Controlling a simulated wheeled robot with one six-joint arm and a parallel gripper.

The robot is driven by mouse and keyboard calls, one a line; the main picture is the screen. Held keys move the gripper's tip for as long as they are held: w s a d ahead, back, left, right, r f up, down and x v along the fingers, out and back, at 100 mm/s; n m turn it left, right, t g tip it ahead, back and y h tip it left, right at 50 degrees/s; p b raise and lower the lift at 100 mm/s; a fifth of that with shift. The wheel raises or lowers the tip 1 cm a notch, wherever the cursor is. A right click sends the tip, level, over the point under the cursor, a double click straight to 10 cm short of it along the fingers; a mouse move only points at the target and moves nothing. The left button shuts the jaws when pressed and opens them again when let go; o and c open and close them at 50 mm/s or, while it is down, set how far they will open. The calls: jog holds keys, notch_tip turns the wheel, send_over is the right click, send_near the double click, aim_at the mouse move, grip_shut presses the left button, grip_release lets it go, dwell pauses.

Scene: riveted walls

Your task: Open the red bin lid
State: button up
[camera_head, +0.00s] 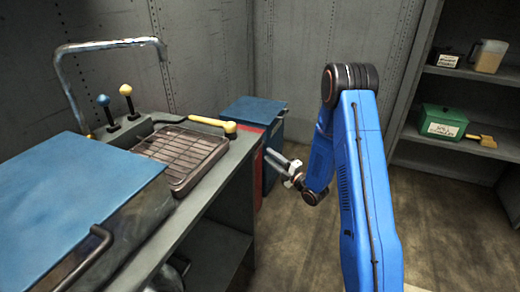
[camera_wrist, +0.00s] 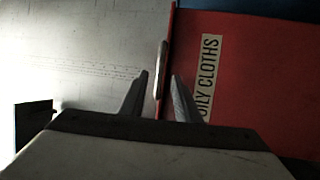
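The red bin (camera_wrist: 235,85) fills the right of the wrist view, with a pale label reading "OILY CLOTHS" turned sideways. In the head view only a narrow red strip of it (camera_head: 258,192) shows beside the counter's end. A slim pale handle-like piece (camera_wrist: 161,68) stands at the red panel's left edge. My gripper (camera_wrist: 161,85) is open, with a fingertip to each side of that piece's lower end; I cannot tell whether they touch it. In the head view my gripper (camera_head: 275,157) points left toward the bin. The lid's full outline is hidden.
A counter with a wire rack (camera_head: 185,150), two levers and a bent metal rail stands at the left. A blue-topped box (camera_head: 252,110) is behind the bin. Shelves at the right hold a green box (camera_head: 442,120) and a pitcher (camera_head: 490,56). Floor at the right is clear.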

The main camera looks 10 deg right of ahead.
aim_at(260, 147)
jog(key=x, duration=0.7)
jog(key=shift+w+a, duration=0.15)
jog(key=shift+w, duration=0.05)
grip_shut()
